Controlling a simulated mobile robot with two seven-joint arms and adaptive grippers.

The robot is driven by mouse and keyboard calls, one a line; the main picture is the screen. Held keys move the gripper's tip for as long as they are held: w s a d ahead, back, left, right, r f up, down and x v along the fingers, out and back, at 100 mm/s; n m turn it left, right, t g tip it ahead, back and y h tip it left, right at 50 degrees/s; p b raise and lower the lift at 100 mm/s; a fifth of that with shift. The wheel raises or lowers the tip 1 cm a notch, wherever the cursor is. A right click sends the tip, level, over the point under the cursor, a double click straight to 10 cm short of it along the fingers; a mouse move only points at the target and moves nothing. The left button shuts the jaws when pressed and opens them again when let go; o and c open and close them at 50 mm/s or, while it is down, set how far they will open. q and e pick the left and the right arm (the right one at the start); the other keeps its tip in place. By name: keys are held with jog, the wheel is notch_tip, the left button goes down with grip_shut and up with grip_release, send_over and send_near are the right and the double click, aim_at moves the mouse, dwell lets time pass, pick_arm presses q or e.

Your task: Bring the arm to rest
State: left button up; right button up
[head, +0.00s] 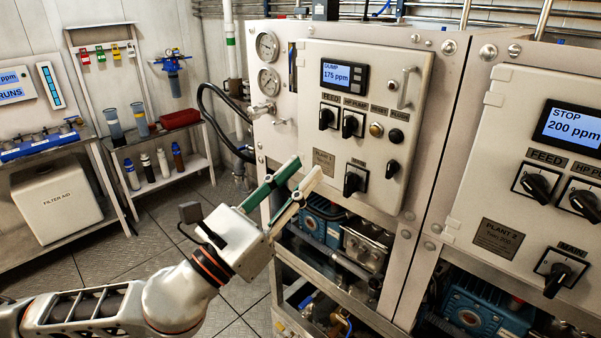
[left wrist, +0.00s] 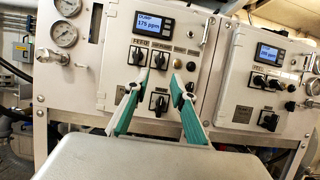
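My left arm comes in from the lower left in the head view. My left gripper (head: 306,168) points up and right toward the left plant's control panel (head: 390,75). Its green-and-white fingers are apart with nothing between them; the gap also shows in the left wrist view (left wrist: 159,78). In the head view the tips overlap the panel's lower left part, left of the lower black knob (head: 355,179). I cannot tell how far the tips are from the panel. The left display (head: 345,75) reads DUMP, 175 ppm. My right gripper is in neither view.
The right plant's panel (head: 520,185) has a display (head: 572,128) reading STOP, 200 ppm. Gauges (head: 267,46) and a black hose (head: 222,120) are left of the left panel. A bottle shelf (head: 170,175) and white filter aid box (head: 57,205) stand at left. Tiled floor between is clear.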

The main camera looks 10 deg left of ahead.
pick_arm(q)
notch_tip(320, 180, down, 25)
jog(key=w+a+n+g+y, duration=0.25)
jog(key=n+y, duration=0.35)
jog(key=n, duration=1.5)
jog(key=s+a+f+n+g+y, duration=0.1)
jog(key=s+a+f+n, duration=0.2)
jog(key=s+f+n, duration=0.3)
jog(key=s+a+f+n+g+y, duration=0.2)
jog(key=s+a+f+n, duration=0.2)
jog(key=f, duration=0.8)
jog(key=s+a+f+n+g+y, duration=0.1)
jog(key=s+a+f+n+g, duration=0.1)
jog(key=s+f+n, duration=0.5)
notch_tip(320, 180, down, 2)
jog(key=shift+s+a+n, duration=0.4)
jog(key=shift+a+n, duration=0.2)
jog(key=shift+a, duration=0.3)
